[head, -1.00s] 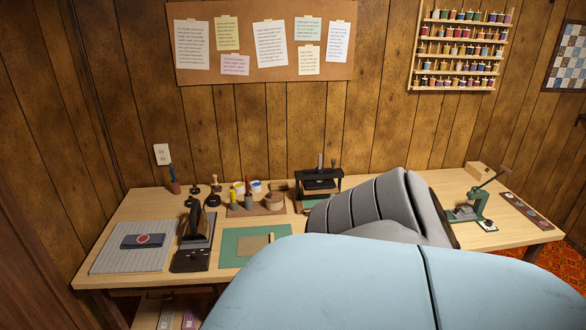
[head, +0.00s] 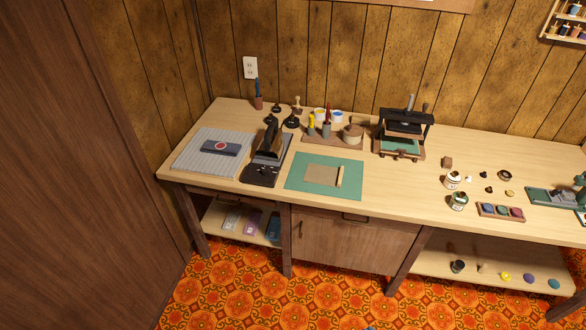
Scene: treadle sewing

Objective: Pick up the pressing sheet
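A tan rectangular sheet (head: 322,174) lies flat on a green mat (head: 297,182) near the front of the workbench; it looks like the pressing sheet, though I cannot be sure. A light wooden strip (head: 340,176) lies along its right edge. Nothing covers the sheet. Neither of my grippers is in view.
The bench (head: 420,205) holds a black iron-like tool (head: 270,143) left of the mat, a grey ribbed pad (head: 190,160) at far left, and a black press (head: 404,125) behind right. Jars (head: 458,201) stand right. Bare wood lies right of the mat.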

